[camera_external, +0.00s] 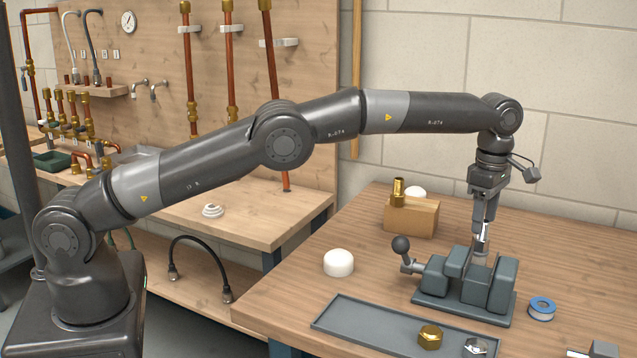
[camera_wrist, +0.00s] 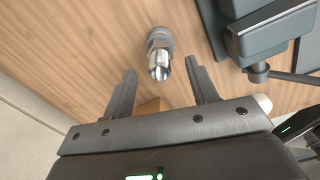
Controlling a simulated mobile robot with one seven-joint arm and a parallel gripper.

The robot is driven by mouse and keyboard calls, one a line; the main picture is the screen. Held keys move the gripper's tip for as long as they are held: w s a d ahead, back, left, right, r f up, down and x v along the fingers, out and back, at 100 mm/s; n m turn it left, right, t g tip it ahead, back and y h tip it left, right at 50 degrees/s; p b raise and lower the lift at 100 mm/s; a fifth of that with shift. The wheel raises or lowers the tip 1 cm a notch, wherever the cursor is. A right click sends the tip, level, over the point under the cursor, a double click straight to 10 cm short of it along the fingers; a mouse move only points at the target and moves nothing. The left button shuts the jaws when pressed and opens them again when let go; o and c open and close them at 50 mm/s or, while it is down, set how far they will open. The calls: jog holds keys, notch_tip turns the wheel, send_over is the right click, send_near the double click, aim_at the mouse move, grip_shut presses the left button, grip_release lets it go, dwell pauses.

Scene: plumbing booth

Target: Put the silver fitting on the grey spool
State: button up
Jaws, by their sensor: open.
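The silver fitting (camera_external: 483,237) stands upright behind the grey vise, seemingly on top of the grey spool (camera_external: 480,257). In the wrist view the bright silver fitting (camera_wrist: 159,66) shows in front of the darker grey spool (camera_wrist: 160,38), the two looking in line. My gripper (camera_external: 482,228) points down at the fitting. In the wrist view my gripper (camera_wrist: 160,72) is open, with one finger on each side of the fitting and a gap visible on both sides. The spool's lower part is hidden behind the vise in the external view.
The grey vise (camera_external: 465,283) with its ball handle stands close by. A wooden block (camera_external: 411,217) with a brass fitting (camera_external: 398,192) is behind. A white cap (camera_external: 338,263), a tape roll (camera_external: 542,309) and a tray (camera_external: 365,325) with nuts lie nearer. The table's right back is clear.

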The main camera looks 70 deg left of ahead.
jog(key=shift+r, duration=1.7)
jog(key=s+a+r+m+t, duration=0.1)
jog(key=s+a+r+m, duration=0.25)
jog(key=s+r, duration=0.4)
jog(key=s+a+r+m+t, duration=0.1)
jog(key=s+a+r+m, duration=0.25)
jog(key=r, duration=0.75)
jog(key=s+a+r+m+t, duration=0.15)
jog(key=s+m, duration=0.25)
jog(key=s, duration=0.5)
jog(key=s+a+r+m, duration=0.2)
jog(key=s+r+m, duration=0.1)
jog(key=s, duration=0.5)
jog(key=s+a+f+m+t, duration=0.1)
jog(key=s+f+m, duration=0.4)
jog(key=s, duration=0.8)
jog(key=s+a+f+m+t, duration=0.1)
jog(key=s+f+m, duration=0.4)
jog(key=s, duration=0.8)
jog(key=shift+s+f, duration=0.2)
jog(key=shift+f, duration=0.7)
jog(key=shift+a, duration=0.1)
